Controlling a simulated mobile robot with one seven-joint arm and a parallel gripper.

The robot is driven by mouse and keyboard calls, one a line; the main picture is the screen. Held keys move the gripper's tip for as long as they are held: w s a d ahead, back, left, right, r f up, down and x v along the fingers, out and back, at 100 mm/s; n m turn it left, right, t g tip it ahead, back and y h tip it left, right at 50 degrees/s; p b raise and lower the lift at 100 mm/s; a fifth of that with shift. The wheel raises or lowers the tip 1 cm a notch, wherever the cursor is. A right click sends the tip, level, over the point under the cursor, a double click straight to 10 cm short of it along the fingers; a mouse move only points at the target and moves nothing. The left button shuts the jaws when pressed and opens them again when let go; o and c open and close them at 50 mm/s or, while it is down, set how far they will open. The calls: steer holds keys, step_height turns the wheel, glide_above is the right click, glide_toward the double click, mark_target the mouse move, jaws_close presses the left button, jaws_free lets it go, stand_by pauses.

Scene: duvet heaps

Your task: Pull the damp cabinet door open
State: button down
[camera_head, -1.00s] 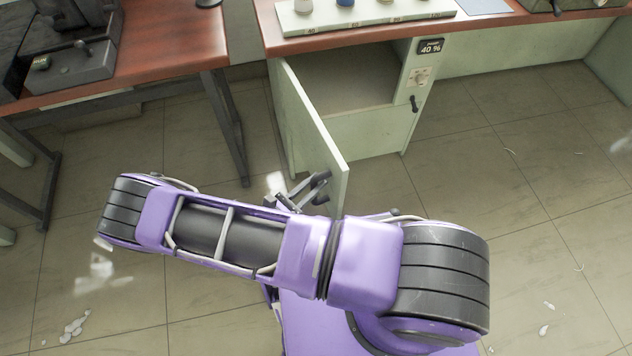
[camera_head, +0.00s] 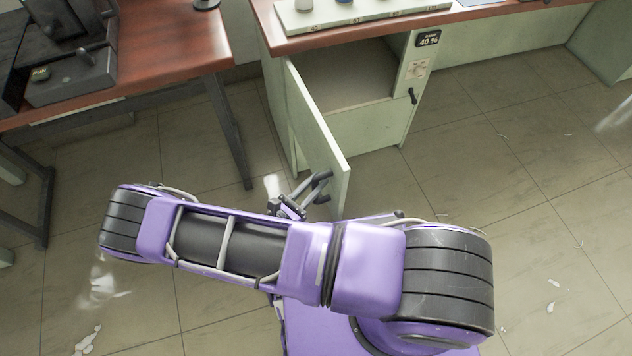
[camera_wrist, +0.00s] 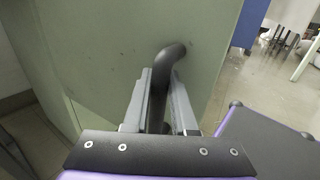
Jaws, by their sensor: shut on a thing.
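The cabinet door (camera_head: 316,138) is a pale green panel that stands swung out from the cabinet (camera_head: 368,128), hinged on its left side. The door also fills much of the wrist view (camera_wrist: 115,50). My gripper (camera_head: 306,190) is at the outer face of the door near its free edge. In the wrist view its two fingers (camera_wrist: 160,98) are shut around the dark curved door handle (camera_wrist: 172,54). My arm hides the door's lower part.
A red-brown worktop with a pale tray (camera_head: 350,17) lies over the cabinet. Another table (camera_head: 170,45) with a dark machine (camera_head: 80,75) stands at the left, its leg close to the door. The tiled floor at the right is clear apart from small white scraps (camera_head: 553,283).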

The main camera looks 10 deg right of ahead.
steer(key=shift+s+f, duration=0.15)
steer(key=shift+s, duration=0.05)
steer(key=c, duration=0.7)
jaws_free()
steer(key=shift+w, duration=0.1)
steer(key=shift+c, duration=0.2)
steer(key=shift+a, duration=0.1)
steer(key=v, duration=1.7)
steer(key=shift+s, duration=0.25)
